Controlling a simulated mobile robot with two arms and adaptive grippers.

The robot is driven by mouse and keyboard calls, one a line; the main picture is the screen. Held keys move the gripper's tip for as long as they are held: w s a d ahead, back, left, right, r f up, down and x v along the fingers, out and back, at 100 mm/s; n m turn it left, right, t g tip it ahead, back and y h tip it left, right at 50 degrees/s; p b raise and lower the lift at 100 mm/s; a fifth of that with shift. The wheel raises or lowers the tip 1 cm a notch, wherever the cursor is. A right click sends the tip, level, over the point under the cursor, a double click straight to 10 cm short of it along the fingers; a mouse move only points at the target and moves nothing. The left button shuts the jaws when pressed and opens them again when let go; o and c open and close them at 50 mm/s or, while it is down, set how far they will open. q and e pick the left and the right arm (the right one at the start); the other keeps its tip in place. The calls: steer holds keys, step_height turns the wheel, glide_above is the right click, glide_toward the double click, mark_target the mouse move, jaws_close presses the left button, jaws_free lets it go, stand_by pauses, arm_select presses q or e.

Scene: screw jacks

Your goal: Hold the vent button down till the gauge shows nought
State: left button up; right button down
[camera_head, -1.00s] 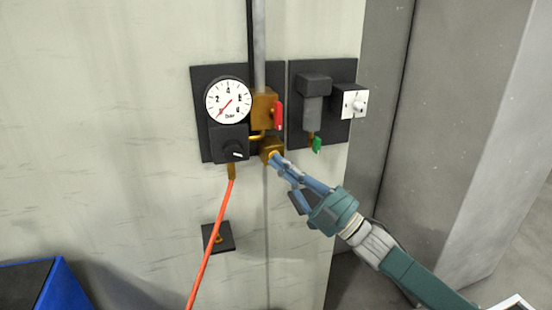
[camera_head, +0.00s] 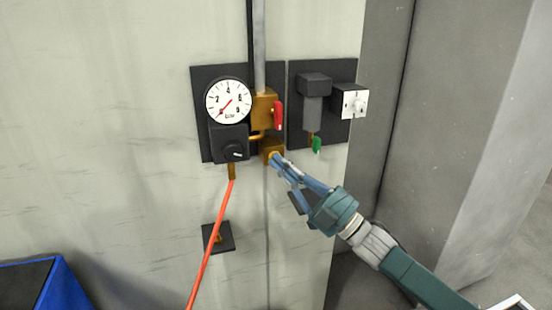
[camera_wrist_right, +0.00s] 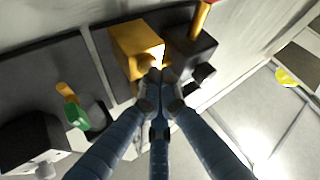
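The round white gauge (camera_head: 229,100) is on the wall panel. Its red needle points to the lower left, at the low end of the scale. Below the gauge's right side is a small brass block (camera_head: 267,146), also seen in the wrist view (camera_wrist_right: 138,48). My right gripper (camera_head: 275,157) has its fingertips at the front of this block. In the wrist view its fingers (camera_wrist_right: 161,78) come together at the block. The vent button cannot be made out; the fingertips cover that spot. My left gripper is not in view.
A red lever (camera_head: 278,115) is just above the block. An orange hose (camera_head: 212,243) hangs below the gauge. A blue box (camera_head: 62,284) stands at the lower left.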

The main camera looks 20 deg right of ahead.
steer(key=shift+s, duration=0.9)
steer(key=shift+p, duration=0.3)
steer(key=s+p, duration=0.1)
steer(key=s, duration=0.4)
steer(key=shift+d+p, duration=0.1)
steer(key=shift+p, duration=0.2)
steer(key=shift+f, duration=0.1)
